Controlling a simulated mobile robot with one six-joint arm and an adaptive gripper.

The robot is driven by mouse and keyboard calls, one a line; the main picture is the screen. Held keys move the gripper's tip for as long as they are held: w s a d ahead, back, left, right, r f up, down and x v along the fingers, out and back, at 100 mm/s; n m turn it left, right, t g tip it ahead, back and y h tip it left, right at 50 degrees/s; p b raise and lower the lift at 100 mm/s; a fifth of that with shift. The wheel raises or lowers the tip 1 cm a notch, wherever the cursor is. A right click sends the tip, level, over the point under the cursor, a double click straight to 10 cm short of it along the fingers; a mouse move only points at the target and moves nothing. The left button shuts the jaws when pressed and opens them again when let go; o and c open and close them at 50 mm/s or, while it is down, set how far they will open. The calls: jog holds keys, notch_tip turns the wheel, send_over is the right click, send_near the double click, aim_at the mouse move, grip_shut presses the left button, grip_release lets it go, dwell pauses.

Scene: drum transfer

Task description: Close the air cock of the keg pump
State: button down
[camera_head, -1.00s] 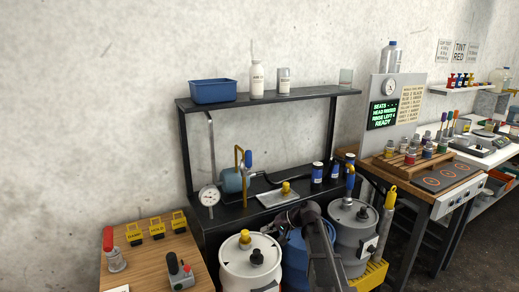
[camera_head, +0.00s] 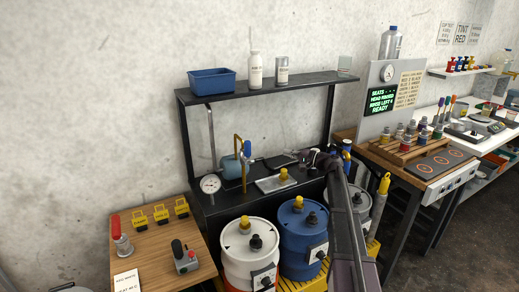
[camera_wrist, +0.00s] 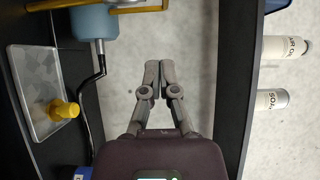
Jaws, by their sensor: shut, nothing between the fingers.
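The teal pump body (camera_head: 231,167) stands on the black bench, with an upright brass pipe (camera_head: 239,160) and a blue handle (camera_head: 247,148) at its right. I cannot tell for sure which part is the air cock. In the wrist view the pump body (camera_wrist: 95,22) is at the upper left, with a brass-coloured bar (camera_wrist: 140,10) along the top. A black hose (camera_wrist: 88,88) runs from the body. My gripper (camera_head: 300,155) is over the bench, right of the pump. In the wrist view its fingers (camera_wrist: 159,72) are together and empty, apart from the pump.
A grey tray with a yellow-knobbed part (camera_head: 283,175) lies below my gripper. The upper shelf (camera_head: 265,85) holds a blue bin (camera_head: 211,79) and bottles. A round gauge (camera_head: 210,184) stands left of the pump. White (camera_head: 249,251) and blue (camera_head: 303,232) drums stand in front.

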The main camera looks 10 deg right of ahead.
aim_at(248, 152)
jog(key=shift+a, duration=0.1)
jog(key=s+a+x, duration=0.1)
jog(key=s+x, duration=0.1)
jog(key=x, duration=1)
jog(key=shift+w+a, duration=0.2)
jog(key=shift+a, duration=0.4)
